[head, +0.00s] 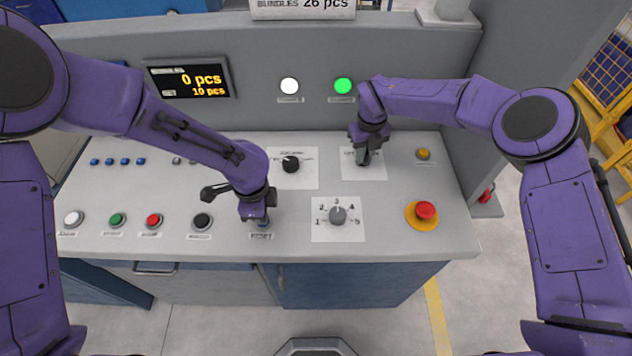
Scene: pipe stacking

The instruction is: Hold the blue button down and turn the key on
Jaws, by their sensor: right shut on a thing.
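My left gripper (260,219) points down at the front row of the control panel, at the place of the blue button. The button is almost wholly hidden under the fingertips, so I cannot see how far down it is or whether the jaws are open. My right gripper (364,158) is shut on the key at the white-plated switch (376,171) in the panel's middle right. The key itself is hidden by the fingers, and its angle cannot be told.
A red emergency button (426,211) is at right. White, green, red and black buttons line the front left. A green lamp (343,86) glows beside a white lamp (289,86). The display (188,79) reads 0 pcs.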

